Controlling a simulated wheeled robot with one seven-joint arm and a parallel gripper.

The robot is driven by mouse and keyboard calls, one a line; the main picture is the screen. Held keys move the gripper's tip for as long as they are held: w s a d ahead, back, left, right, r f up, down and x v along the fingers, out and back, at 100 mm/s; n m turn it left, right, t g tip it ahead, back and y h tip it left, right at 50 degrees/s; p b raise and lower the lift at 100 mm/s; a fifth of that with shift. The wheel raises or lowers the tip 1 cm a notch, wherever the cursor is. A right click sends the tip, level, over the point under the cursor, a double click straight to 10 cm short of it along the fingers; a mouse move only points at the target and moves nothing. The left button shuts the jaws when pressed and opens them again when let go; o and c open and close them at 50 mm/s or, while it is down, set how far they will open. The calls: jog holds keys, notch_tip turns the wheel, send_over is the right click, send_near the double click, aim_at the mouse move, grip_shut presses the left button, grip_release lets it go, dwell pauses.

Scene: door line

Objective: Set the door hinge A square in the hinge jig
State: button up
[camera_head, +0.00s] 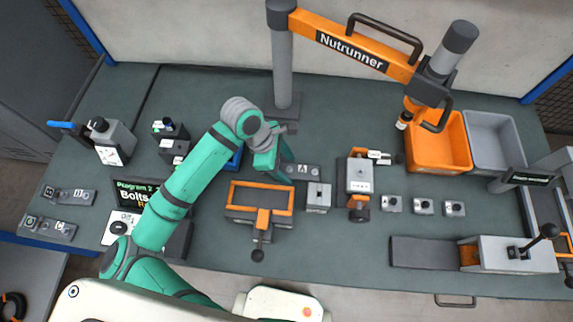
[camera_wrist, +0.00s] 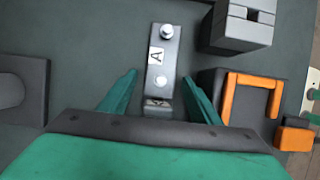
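My gripper (camera_wrist: 160,78) is open, one green finger on each side of the hinge, with gaps visible. In the head view my gripper (camera_head: 286,160) is at the hinge's left end, partly hidden by my arm. The hinge jig (camera_head: 232,208), a dark block with an orange frame and a lever, looks empty; part of it shows in the wrist view (camera_wrist: 233,95).
A grey slotted block (camera_head: 318,197) stands just right of the jig. An orange-trimmed fixture (camera_head: 359,176) is further right, with several small blocks beyond. The blue tray (camera_head: 233,160) is partly behind my arm. The Nutrunner post (camera_head: 283,70) rises behind the hinge.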

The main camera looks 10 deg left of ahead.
jog(key=shift+r, duration=0.1)
jog(key=v, duration=1.2)
jog(key=shift+r, duration=0.1)
dwell(0.5)
